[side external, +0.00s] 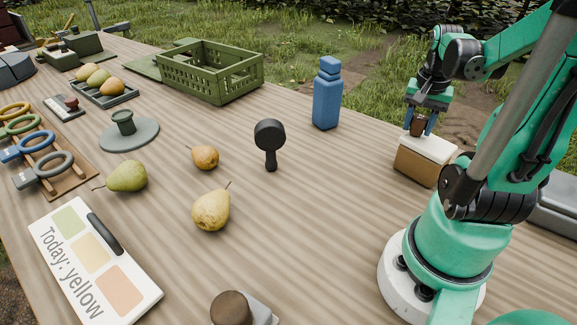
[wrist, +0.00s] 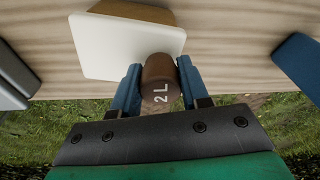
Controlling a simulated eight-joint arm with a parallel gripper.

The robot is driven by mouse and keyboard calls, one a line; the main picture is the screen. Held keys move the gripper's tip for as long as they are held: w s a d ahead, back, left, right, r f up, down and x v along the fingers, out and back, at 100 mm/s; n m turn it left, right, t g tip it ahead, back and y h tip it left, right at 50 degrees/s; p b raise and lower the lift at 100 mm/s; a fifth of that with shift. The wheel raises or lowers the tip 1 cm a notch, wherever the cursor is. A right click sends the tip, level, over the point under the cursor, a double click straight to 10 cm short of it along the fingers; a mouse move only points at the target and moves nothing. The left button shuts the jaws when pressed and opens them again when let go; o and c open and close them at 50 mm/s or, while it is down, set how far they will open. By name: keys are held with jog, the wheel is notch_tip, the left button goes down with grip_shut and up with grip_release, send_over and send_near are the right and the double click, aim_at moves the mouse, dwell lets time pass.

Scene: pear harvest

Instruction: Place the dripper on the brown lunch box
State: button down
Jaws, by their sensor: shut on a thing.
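My gripper (side external: 419,118) is shut on the dripper (side external: 417,127), a small dark brown cylinder held between blue fingers. In the wrist view the dripper (wrist: 160,80) shows "2 L" on its end, with a finger on each side. The brown lunch box (side external: 421,168) has a white lid and stands at the table's far right edge. In the wrist view its lid (wrist: 120,45) lies behind the dripper, which overlaps the lid's edge. The dripper is at or just above the lid's rear side; I cannot tell whether they touch.
A blue bottle (side external: 327,95) stands left of the lunch box. A black round-headed tool (side external: 270,140), pears (side external: 212,208) and a green crate (side external: 224,90) are farther left. The table between bottle and box is clear.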

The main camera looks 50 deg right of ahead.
jog(key=shift+f, duration=0.1)
jog(key=shift+c, duration=2.2)
grip_release()
notch_tip(320, 180, up, 12)
jog(key=a, duration=0.1)
jog(key=w+a+f+n+t, duration=0.2)
jog(key=w+a+n, duration=0.2)
jog(key=a, duration=0.3)
jog(key=w+a+f+n+t+y, duration=0.1)
jog(key=w+a+f+n+t, duration=0.1)
jog(key=w+a+n, duration=0.3)
jog(key=w+a+f+n+t, duration=0.3)
jog(key=a+n, duration=0.4)
jog(key=a, duration=0.4)
jog(key=shift+w+f, duration=0.15)
jog(key=shift+w, duration=0.7)
